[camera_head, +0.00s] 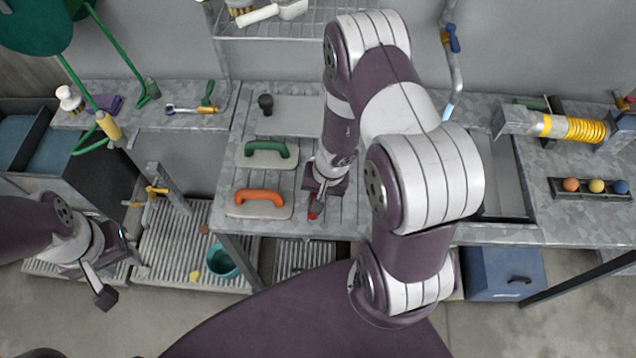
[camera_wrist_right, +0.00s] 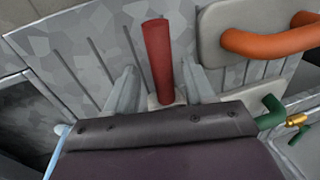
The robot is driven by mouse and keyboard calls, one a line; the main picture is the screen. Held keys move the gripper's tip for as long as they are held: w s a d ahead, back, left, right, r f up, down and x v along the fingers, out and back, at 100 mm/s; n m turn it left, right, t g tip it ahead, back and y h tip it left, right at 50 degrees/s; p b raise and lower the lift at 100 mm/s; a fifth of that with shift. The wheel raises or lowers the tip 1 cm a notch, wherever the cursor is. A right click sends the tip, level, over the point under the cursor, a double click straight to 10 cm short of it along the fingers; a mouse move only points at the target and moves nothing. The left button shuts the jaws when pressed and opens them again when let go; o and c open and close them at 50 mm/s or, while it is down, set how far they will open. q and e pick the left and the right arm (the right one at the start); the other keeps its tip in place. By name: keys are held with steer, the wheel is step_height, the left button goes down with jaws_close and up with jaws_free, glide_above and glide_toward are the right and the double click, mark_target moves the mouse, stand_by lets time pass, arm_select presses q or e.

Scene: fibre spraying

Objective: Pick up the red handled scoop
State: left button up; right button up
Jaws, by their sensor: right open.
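The red handle of the scoop (camera_wrist_right: 158,60) stands up between the two fingers of my right gripper (camera_wrist_right: 160,72) in the right wrist view. The fingers are apart, one on each side, with gaps to the handle. The scoop's pale lower part is mostly hidden behind the gripper body. In the head view a little of the red handle (camera_head: 315,209) shows just below my right gripper (camera_head: 320,192), at the front of the grey slotted bench. My left gripper (camera_head: 121,284) is open and empty at the lower left, away from the scoop.
An orange-handled float (camera_head: 262,197) and a green-handled float (camera_head: 266,150) lie left of the scoop. A dark knob (camera_head: 265,103) stands behind them. A teal cup (camera_head: 221,263) is on the lower grating. A blue box (camera_head: 505,272) is below the bench at right.

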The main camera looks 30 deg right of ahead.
steer(key=shift+w+f, duration=0.1)
steer(key=shift+f, duration=0.3)
steer(key=shift+a, duration=0.1)
jaws_close()
steer(key=shift+r, duration=0.15)
